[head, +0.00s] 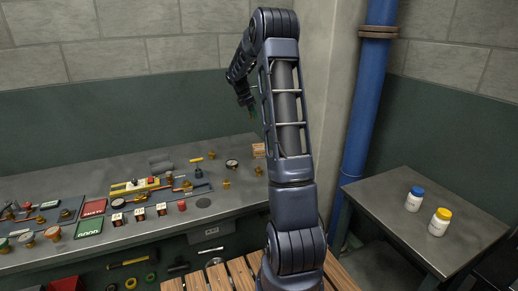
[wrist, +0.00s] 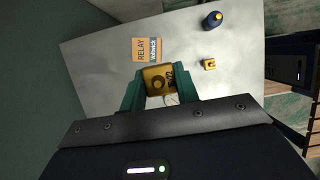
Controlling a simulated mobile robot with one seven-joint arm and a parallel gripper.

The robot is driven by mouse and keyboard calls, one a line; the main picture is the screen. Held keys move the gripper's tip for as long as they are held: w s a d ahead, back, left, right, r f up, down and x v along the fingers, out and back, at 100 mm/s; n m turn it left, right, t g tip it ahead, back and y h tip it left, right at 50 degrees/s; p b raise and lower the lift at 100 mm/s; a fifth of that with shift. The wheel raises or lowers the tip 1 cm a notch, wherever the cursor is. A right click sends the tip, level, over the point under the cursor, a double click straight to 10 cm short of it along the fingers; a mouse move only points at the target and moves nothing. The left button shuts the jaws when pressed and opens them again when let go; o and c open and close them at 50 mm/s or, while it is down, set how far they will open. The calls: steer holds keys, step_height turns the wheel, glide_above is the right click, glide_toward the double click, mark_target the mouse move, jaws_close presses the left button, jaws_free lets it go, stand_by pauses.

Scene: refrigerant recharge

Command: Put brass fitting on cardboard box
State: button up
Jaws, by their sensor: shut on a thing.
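In the wrist view my gripper (wrist: 156,84) has its green fingers shut on a brass fitting (wrist: 157,76), a yellow block-like piece with a round mark. The cardboard box (wrist: 147,49), printed RELAY, lies just beyond the fitting on the grey bench. The fitting looks held above the bench, apart from the box, but its height is hard to judge. In the head view the small brown cardboard box (head: 259,150) stands at the bench's right back, partly beside my arm. My gripper there is small and dark, high over the bench, and its hold cannot be made out.
The wrist view shows another small brass piece (wrist: 209,64) and a dark bottle-like thing (wrist: 212,21) at right. A side table (head: 400,218) holds two white bottles.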

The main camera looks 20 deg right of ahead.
glide_above(261, 147)
steer(key=a, duration=0.2)
steer(key=f, duration=1.9)
steer(key=shift+w+d+f, duration=0.15)
steer(key=shift+w+d, duration=0.15)
steer(key=shift+d, duration=0.05)
steer(key=shift+f, duration=0.1)
steer(key=o, duration=1)
